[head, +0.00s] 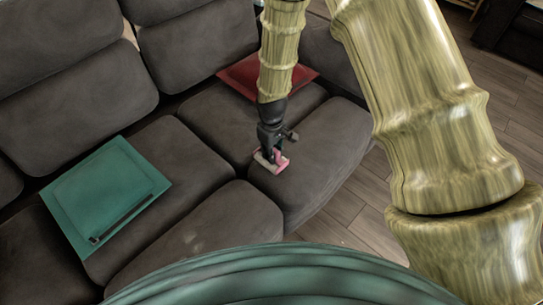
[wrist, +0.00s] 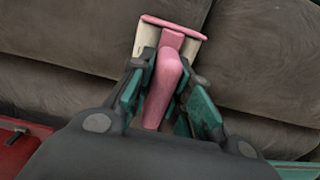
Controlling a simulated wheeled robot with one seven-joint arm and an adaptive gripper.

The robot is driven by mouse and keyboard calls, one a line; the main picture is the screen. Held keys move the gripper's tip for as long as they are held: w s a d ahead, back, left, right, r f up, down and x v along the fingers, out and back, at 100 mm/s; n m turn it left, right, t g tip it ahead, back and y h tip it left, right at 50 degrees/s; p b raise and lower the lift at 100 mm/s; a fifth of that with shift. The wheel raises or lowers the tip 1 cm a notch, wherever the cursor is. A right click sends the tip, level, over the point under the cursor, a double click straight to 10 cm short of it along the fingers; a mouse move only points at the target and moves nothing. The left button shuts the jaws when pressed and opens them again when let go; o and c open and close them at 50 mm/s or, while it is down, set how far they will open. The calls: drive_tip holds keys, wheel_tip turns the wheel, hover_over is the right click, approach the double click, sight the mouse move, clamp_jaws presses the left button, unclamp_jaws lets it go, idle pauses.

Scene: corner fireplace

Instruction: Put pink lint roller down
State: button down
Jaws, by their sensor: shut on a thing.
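The pink lint roller (head: 281,160) has a pink handle and a pale roller head. In the head view it is at my gripper (head: 270,150), over the right-hand seat cushion of the grey sofa (head: 225,125). In the wrist view the lint roller (wrist: 172,72) points away from me, its handle between the teal fingers of my gripper (wrist: 160,85). My gripper is shut on the handle, and the fingers hide part of it. The roller is at or just above the cushion; I cannot tell whether it touches.
A teal square tray or cushion (head: 85,190) with a dark slim object (head: 122,218) on it lies on the left seat. A red cushion (head: 240,75) lies behind my gripper. The seat around the roller is clear. Wooden floor (head: 345,205) lies beyond the sofa's front edge.

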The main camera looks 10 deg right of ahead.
drive_tip(key=shift+f, duration=1)
drive_tip(key=shift+f, duration=0.1)
drive_tip(key=c, duration=1.3)
unclamp_jaws()
wheel_tip(320, 180, up, 12)
drive_tip(key=shift+r+p, duration=0.1)
drive_tip(key=shift+p, duration=0.45)
